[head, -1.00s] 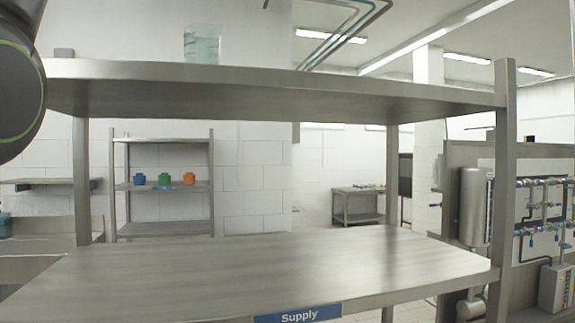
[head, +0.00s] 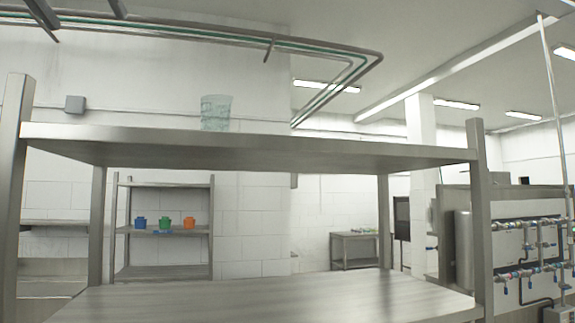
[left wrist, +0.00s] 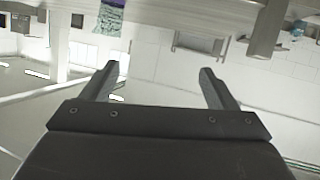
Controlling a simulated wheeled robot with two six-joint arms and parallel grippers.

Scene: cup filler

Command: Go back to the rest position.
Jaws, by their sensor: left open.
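My left gripper (left wrist: 158,70) shows in the left wrist view with its two fingers spread apart and nothing between them. The head view shows neither of my grippers. A clear glass cup (head: 215,113) stands upright on the upper shelf of the metal rack (head: 250,147) in the head view, apart from any gripper. The lower shelf (head: 260,299) of the rack looks bare where it shows.
A far rack (head: 163,184) holds blue, green and orange containers. A small metal table (head: 354,249) stands at the back. A panel with pipes and valves (head: 525,262) is on the right. Overhead pipes (head: 200,33) cross the top.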

